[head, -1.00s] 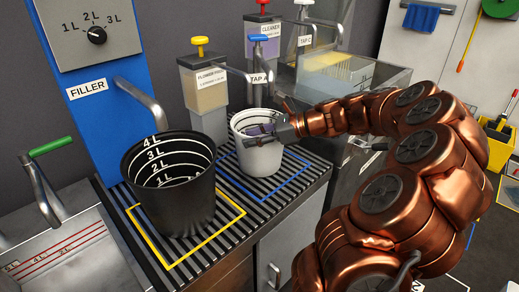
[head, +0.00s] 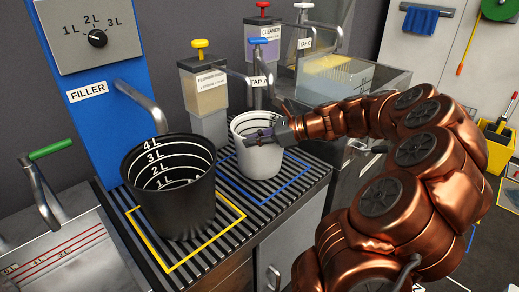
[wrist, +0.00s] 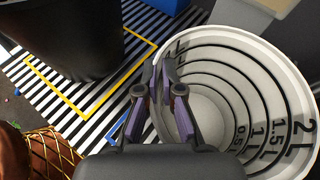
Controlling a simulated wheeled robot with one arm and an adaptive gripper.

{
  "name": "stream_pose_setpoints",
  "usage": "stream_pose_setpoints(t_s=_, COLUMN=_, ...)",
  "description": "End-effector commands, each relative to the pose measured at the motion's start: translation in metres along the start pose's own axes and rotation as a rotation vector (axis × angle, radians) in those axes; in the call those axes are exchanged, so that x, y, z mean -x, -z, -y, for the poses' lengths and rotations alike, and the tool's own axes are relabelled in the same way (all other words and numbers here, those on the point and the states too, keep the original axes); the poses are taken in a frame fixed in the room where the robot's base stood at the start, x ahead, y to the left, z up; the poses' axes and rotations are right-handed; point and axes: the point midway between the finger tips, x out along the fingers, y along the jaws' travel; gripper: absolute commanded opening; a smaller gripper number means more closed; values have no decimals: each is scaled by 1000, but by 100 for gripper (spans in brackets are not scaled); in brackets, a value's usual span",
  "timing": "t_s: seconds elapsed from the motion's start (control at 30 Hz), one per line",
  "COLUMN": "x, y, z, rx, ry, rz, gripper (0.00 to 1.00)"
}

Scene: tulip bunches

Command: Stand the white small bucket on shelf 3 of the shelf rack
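The white small bucket (head: 258,158) stands upright on the slatted counter, by the blue outline under the taps. In the wrist view the bucket (wrist: 245,70) is seen from above, with black level rings inside up to 2 L; it looks empty. My gripper (head: 262,134) is at its near rim. In the wrist view the purple-padded fingers of my gripper (wrist: 164,78) straddle the wall, one inside and one outside, and look closed on it. The bucket still appears to rest on the counter. The shelf rack is not in view.
A larger black bucket (head: 172,190) stands left of the white one inside a yellow outline. The blue filler panel (head: 95,100), tap A (head: 259,80) and dispenser bottles (head: 205,95) stand behind. A steel sink (head: 60,250) is at left; a yellow mop bucket (head: 497,146) is at far right.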

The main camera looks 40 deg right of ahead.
Motion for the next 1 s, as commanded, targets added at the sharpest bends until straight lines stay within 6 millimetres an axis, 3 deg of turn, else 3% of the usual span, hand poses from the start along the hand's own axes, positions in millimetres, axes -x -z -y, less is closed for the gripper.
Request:
stream_pose_setpoints(t_s=0.43, x=2, y=-4, z=0, rx=1, ry=0, rz=0, gripper=0)
stream_pose_setpoints(t_s=0.73, x=16, y=-37, z=4, rx=2, ry=1, rz=0, gripper=0)
stream_pose_setpoints(t_s=1.0, x=45, y=-30, z=-23, rx=1, ry=4, rz=1, gripper=0)
